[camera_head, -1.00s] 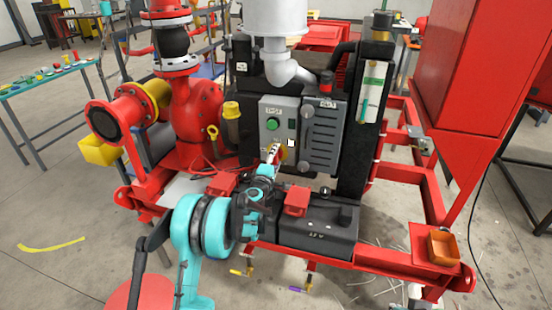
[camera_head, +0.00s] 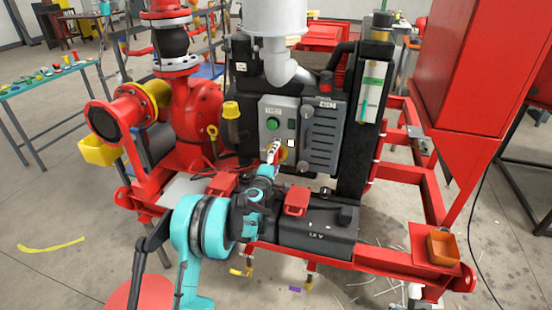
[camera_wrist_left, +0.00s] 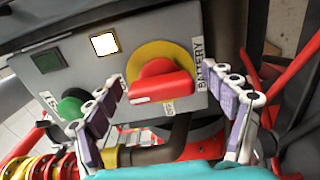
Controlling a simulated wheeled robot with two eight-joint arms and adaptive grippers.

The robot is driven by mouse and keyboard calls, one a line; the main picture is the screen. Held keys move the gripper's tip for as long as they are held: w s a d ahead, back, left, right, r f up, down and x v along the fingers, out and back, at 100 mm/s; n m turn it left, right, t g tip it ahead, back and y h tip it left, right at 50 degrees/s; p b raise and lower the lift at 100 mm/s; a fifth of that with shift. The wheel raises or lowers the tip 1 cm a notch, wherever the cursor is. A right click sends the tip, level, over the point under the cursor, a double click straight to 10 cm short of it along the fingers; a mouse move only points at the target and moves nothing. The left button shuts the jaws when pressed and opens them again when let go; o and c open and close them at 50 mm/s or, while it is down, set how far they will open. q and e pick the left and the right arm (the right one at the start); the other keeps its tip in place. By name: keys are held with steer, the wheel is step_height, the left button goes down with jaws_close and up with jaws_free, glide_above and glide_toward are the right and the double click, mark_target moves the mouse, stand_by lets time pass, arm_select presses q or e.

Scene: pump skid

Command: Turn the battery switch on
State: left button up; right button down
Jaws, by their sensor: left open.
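The battery switch (camera_wrist_left: 160,82) is a red knob on a round yellow plate, on a grey panel lettered BATTERY. Its grip bar lies roughly level across the wrist picture. In the head view only part of the yellow plate (camera_head: 284,153) shows beside my gripper. My left gripper (camera_head: 273,150) is in front of the switch. In the left wrist view its two fingers (camera_wrist_left: 170,105) are spread wide, one on each side of the red knob, with gaps to it. Nothing is between them but the knob. My right gripper is not in view.
The grey panel (camera_head: 263,112) also carries a green button (camera_head: 273,124) and a small lit white square (camera_head: 291,143). A louvred grey box (camera_head: 322,140) stands right beside it. A black 12 V battery (camera_head: 315,225) sits below. Red skid rails surround the area.

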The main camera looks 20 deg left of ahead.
arm_select(q)
steer(key=s, duration=1.2)
steer(key=shift+a, duration=0.2)
steer(key=shift+d+r, duration=0.2)
steer(key=s+d+r+m+g+h, duration=0.2)
steer(key=s+d+r+m, duration=0.25)
steer(key=s+m, duration=0.2)
steer(key=s+d+r+m+g+h, duration=0.2)
steer(key=s+d+r+m+g, duration=0.1)
steer(key=s+d+m, duration=0.3)
steer(key=s+a+f+m+g+y, duration=0.1)
steer(key=s+f+g, duration=0.1)
steer(key=s, duration=0.6)
steer(key=s+a+f+m+g+y, duration=0.2)
steer(key=s+f, duration=0.1)
steer(key=s, duration=0.5)
steer(key=s+a+f+m+g+y, duration=0.1)
steer(key=s+a+f+m, duration=0.1)
steer(key=s, duration=0.7)
steer(key=shift+f+g+y, duration=0.3)
steer(key=shift+f+g, duration=0.1)
steer(key=shift+f, duration=0.05)
